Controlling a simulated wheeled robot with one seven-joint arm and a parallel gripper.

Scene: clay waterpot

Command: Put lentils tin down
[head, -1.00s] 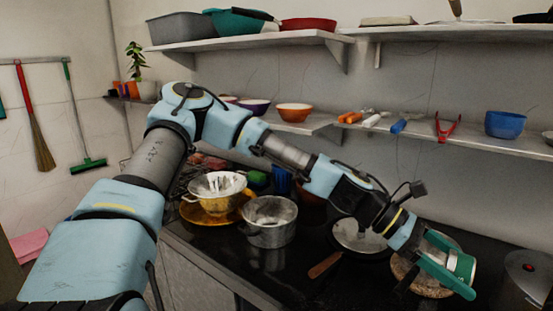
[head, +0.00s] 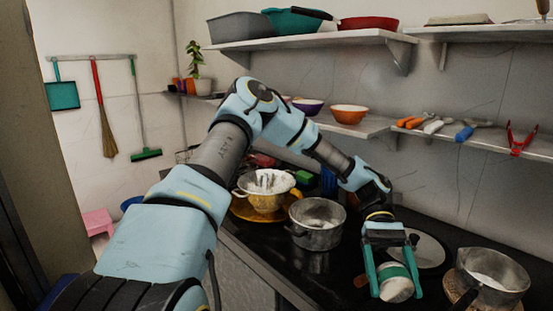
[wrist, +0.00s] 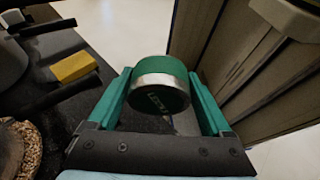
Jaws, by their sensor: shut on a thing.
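My gripper (head: 393,281) is shut on the lentils tin (head: 396,284), a small green tin with a pale metal end.
A saucepan (head: 492,277) sits on a round mat at right. A yellow block (wrist: 73,66) lies near the counter edge. Wooden panels (wrist: 255,75) rise at right.

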